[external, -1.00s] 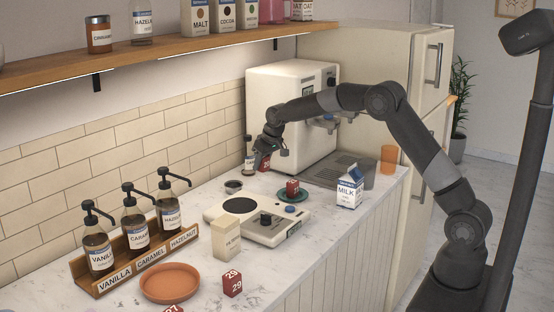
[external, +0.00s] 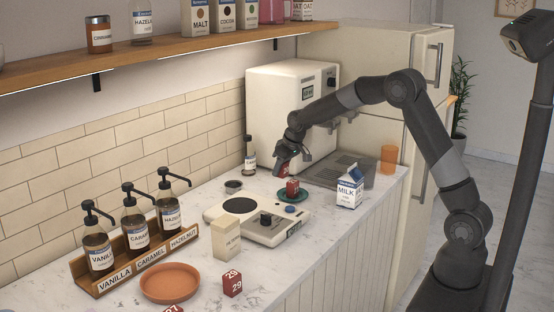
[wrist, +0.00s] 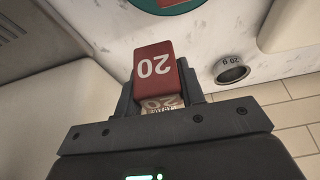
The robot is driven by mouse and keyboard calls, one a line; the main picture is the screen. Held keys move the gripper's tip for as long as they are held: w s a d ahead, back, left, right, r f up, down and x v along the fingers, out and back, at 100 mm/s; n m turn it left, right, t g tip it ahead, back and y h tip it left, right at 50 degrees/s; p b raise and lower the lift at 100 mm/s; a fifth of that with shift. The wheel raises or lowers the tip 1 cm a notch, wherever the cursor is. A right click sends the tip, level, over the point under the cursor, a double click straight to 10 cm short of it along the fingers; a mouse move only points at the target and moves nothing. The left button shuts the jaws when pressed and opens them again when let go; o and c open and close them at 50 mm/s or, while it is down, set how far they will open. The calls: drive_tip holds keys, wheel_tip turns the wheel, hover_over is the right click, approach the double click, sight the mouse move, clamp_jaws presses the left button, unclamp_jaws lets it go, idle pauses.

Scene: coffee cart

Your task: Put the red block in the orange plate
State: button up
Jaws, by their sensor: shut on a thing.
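My gripper (external: 291,158) is shut on a red block (external: 282,170), above the counter in front of the white coffee machine. In the wrist view the block (wrist: 155,66) shows a white "20" between the fingers (wrist: 158,98). The orange plate (external: 170,284) lies empty at the front left of the counter, well away from my gripper. Another red block (external: 292,187) sits on a teal plate (external: 284,197) just below my gripper. A red block marked "29" (external: 232,284) stands right of the orange plate. One more red block (external: 173,309) is cut off at the bottom edge.
A syrup rack (external: 140,264) stands behind the plate. A milk carton (external: 349,190) and orange cup (external: 389,158) are at right.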

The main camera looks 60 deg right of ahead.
drive_tip(key=shift+s+d+f, duration=0.1)
drive_tip(key=shift+s+f, duration=0.1)
drive_tip(key=shift+s, duration=0.25)
drive_tip(key=shift+s+d+f, duration=0.1)
drive_tip(key=shift+s+f, duration=0.1)
drive_tip(key=shift+s, duration=0.2)
drive_tip(key=w+a+r+n, duration=0.1)
drive_tip(key=a+r, duration=0.3)
drive_tip(key=a, duration=0.5)
drive_tip(key=w+a+r+n+y, duration=0.15)
drive_tip(key=a+r, duration=0.25)
drive_tip(key=a, duration=0.5)
drive_tip(key=a+r+n, duration=0.1)
drive_tip(key=a+r, duration=0.3)
drive_tip(key=a, duration=0.5)
drive_tip(key=s+a+r+n, duration=0.1)
drive_tip(key=s+a+r, duration=0.25)
drive_tip(key=a, duration=0.65)
drive_tip(key=s+a+r+n, duration=0.2)
drive_tip(key=a+r, duration=0.3)
drive_tip(key=a, duration=0.4)
drive_tip(key=n+g+y, duration=0.1)
drive_tip(key=n+y, duration=0.1)
drive_tip(key=n, duration=0.1)
hover_over(179, 285)
drive_tip(key=d, duration=0.1)
drive_tip(key=f, duration=1.2)
drive_tip(key=s+f, duration=0.1)
drive_tip(key=f, duration=0.5)
drive_tip(key=shift+f, duration=2.95)
